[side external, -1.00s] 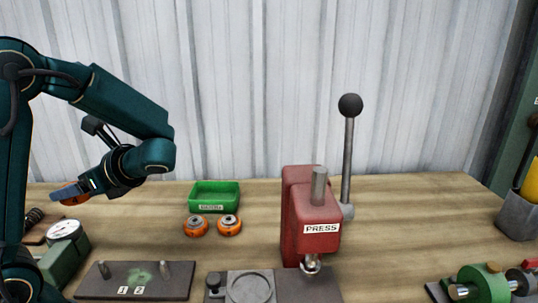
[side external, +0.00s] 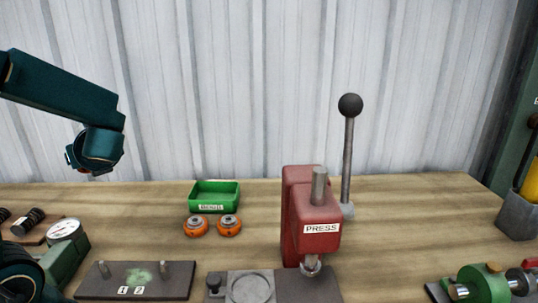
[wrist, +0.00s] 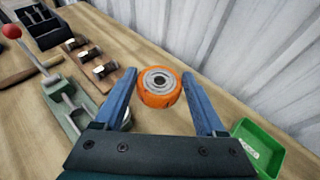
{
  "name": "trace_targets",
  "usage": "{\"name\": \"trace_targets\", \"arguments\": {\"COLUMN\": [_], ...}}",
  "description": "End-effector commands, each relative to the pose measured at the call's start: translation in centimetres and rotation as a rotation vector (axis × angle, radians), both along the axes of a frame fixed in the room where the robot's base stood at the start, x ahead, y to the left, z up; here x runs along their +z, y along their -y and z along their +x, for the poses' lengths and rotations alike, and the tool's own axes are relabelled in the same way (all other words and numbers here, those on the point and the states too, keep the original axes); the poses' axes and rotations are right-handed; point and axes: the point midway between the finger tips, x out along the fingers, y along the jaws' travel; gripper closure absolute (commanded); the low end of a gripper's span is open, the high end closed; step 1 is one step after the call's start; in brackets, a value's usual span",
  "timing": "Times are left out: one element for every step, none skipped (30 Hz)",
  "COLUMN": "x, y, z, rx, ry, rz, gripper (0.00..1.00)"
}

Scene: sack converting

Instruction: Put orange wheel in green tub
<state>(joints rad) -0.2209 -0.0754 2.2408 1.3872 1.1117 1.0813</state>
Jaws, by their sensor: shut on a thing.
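An orange wheel (wrist: 160,87) with a grey metal hub is between the blue fingers of my gripper (wrist: 159,78) in the wrist view, and the gripper is shut on it. In the side view my wrist (side external: 96,148) is at the upper left, above the table, and hides the fingers and most of the held wheel. The green tub (side external: 214,204) stands on the table to the right of my wrist; its visible inside looks empty. It also shows at the lower right of the wrist view (wrist: 262,141). Two more orange wheels (side external: 196,227) (side external: 229,225) lie in front of the tub.
A red press (side external: 311,215) with a tall lever stands right of the tub. A dark plate with pegs (side external: 135,281) is at the front left. A clamp with a red knob (wrist: 12,31) and a board with several metal parts (wrist: 88,60) show in the wrist view. The corrugated wall stands behind.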

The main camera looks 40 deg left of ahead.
Motion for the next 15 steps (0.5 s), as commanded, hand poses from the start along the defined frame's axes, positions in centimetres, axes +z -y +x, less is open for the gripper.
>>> {"name": "trace_targets", "arguments": {"x": [-0.8,-1.3,-2.1,-2.7,-3.2,-3.9,-4.5,-5.1,-5.7,-6.2,-6.6,-7.0,-7.3,-7.5,-7.8], "y": [0.0,0.0,0.0,0.0,0.0,0.1,0.1,0.1,0.1,0.1,0.0,0.0,0.0,0.0,0.0], "z": [0.0,0.0,0.0,0.0,0.0,-0.1,0.0,0.0,-0.1,-0.1,-0.1,0.0,0.0,0.0,0.0], "rx": [-0.003,-0.003,-0.003,-0.002,-0.004,-0.004,-0.004,-0.003,-0.004,-0.005,-0.003,-0.001,-0.002,-0.001,-0.001], "ry": [-0.010,-0.010,-0.013,-0.013,-0.014,-0.014,-0.017,-0.016,-0.016,-0.014,-0.013,-0.011,-0.010,-0.008,-0.007], "rz": [0.000,-0.001,-0.001,-0.002,-0.002,-0.003,-0.002,-0.002,-0.002,-0.002,-0.001,0.000,0.001,0.001,0.001], "gripper": [1.00,1.00,1.00,1.00,1.00,1.00,1.00,1.00,1.00,1.00,1.00,1.00,1.00,1.00,1.00]}}
